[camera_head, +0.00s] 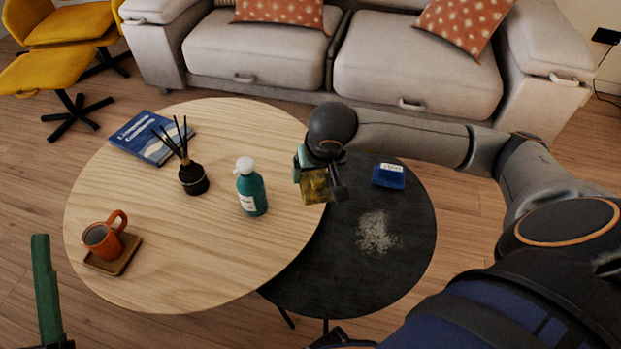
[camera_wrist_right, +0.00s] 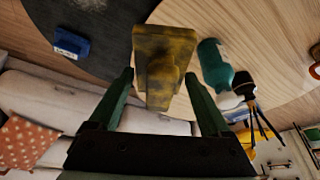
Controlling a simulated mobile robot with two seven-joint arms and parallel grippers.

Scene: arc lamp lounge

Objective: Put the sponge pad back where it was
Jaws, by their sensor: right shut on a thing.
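The sponge pad (camera_head: 316,188) is a yellow block with dark smudges. My right gripper (camera_head: 318,174) is shut on it and holds it above the edge where the wooden table top (camera_head: 220,270) meets the black round table (camera_head: 330,280). In the right wrist view the sponge pad (camera_wrist_right: 163,55) sits between the green fingers of the right gripper (camera_wrist_right: 160,82). One green finger of my left gripper (camera_head: 46,290) shows at the lower left in the head view, away from the tables; its other finger is not visible.
A blue labelled box (camera_head: 388,176) and a patch of pale crumbs (camera_head: 376,233) are on the black table. The wooden table holds a teal pump bottle (camera_head: 251,190), a dark reed diffuser (camera_head: 193,178), a blue book (camera_head: 150,138) and an orange mug (camera_head: 101,240) on a tray (camera_head: 122,262).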

